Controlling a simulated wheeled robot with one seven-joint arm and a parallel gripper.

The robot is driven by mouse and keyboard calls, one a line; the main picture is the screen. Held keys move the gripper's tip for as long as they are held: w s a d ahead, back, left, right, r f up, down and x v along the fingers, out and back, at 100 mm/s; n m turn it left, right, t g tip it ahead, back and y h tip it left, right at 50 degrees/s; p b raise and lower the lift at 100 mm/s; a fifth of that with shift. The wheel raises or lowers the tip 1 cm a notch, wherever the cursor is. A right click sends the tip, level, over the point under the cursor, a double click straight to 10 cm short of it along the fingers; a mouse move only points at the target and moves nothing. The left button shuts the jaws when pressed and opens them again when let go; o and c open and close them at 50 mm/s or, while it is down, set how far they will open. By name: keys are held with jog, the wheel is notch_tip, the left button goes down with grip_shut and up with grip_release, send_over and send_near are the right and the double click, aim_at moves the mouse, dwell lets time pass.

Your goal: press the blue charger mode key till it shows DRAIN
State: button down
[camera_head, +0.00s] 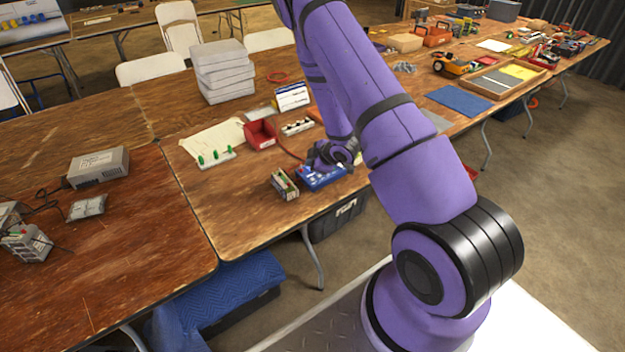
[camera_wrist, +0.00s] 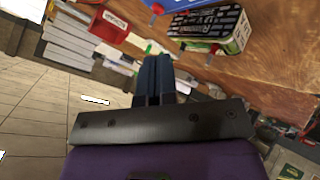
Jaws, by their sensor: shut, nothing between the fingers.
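The blue charger (camera_head: 318,179) sits near the front edge of the middle table in the head view. Only a strip of its blue case (camera_wrist: 190,4) shows at the top of the wrist view. Its mode key and display cannot be made out in either view. My gripper (camera_wrist: 157,60) is shut and empty, its dark fingers pressed together. In the head view the gripper is at the charger's back side, partly hidden by my wrist. I cannot tell whether the fingertips touch the charger.
A battery pack (camera_head: 285,185) stands just left of the charger and shows large in the wrist view (camera_wrist: 215,27). A red bin (camera_head: 261,135), a white-and-blue box (camera_head: 292,97) and stacked grey cases (camera_head: 222,72) stand behind. Bare tabletop lies left of the battery pack.

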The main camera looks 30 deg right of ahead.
aim_at(312, 180)
jog(key=shift+f, duration=1.95)
jog(key=shift+f, duration=0.1)
dwell(0.5)
jog(key=shift+f, duration=0.3)
jog(key=shift+f, duration=0.35)
dwell(0.7)
dwell(0.4)
jog(key=shift+r, duration=0.75)
jog(key=shift+r, duration=2.55)
